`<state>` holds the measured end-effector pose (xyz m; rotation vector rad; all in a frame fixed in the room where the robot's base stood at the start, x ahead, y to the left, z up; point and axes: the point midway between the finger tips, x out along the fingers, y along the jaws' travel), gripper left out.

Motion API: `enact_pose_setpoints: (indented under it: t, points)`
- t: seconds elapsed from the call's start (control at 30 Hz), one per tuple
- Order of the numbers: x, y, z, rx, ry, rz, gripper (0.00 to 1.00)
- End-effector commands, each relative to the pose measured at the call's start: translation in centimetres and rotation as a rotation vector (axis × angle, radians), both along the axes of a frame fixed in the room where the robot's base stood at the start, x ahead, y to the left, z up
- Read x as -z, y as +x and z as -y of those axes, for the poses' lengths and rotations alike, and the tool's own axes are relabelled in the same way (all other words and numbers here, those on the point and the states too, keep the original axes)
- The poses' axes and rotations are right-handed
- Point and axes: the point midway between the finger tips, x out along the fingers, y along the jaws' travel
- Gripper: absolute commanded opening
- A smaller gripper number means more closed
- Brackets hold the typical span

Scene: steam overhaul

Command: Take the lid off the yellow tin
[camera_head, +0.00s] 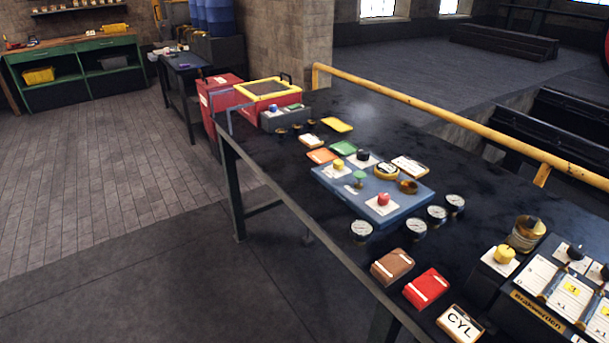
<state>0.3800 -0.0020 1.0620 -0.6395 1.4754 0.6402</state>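Several things with yellow on them lie on the long dark bench (300,210), and I cannot tell for sure which is the yellow tin. A flat yellow piece (337,125) lies towards the far end. A round tin-like thing with a yellow-brown rim (386,171) sits on the blue board (335,188). A box marked CYL (460,323) with a pale top and yellowish-brown sides is at the near edge. A brass-coloured round container (525,233) stands at the right. My gripper is not in view.
Several gauges (361,230) stand in front of the board. A brown box (393,266) and a red box (427,288) lie near the bench edge. A yellow rail (450,117) runs along the far side. The floor at left (100,200) is clear.

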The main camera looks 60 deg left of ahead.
Motion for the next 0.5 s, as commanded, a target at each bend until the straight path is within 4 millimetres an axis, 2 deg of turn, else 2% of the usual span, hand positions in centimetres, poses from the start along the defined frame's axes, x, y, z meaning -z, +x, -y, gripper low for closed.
enact_pose_setpoints:
  t: [0.2, 0.5]
  points:
    - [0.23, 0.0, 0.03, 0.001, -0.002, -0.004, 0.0]
    - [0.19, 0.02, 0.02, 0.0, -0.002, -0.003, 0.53]
